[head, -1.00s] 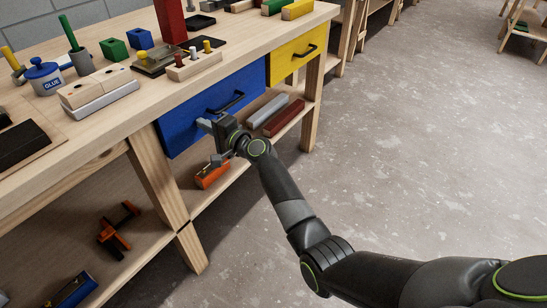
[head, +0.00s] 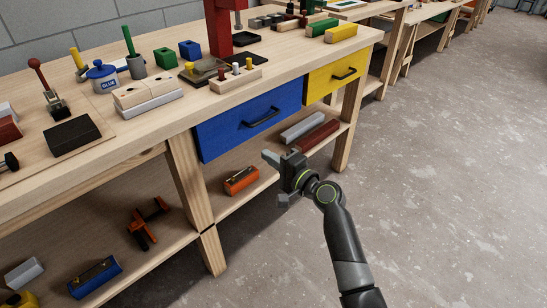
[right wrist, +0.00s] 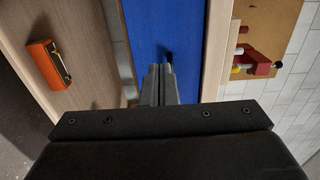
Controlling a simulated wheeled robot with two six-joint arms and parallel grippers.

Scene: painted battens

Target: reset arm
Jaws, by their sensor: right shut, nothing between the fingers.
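My right gripper (head: 276,178) is in front of the workbench, below and in front of the blue drawer (head: 225,131). It is shut and empty, apart from the drawer. The blue drawer looks closed, and its dark handle (head: 262,118) is free. In the right wrist view my gripper's two fingers (right wrist: 157,85) lie together, pointing toward the blue drawer front (right wrist: 150,28). My left gripper is not in view.
A yellow drawer (head: 335,75) is beside the blue one. An orange level (head: 241,181) lies on the lower shelf. The floor at right is clear.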

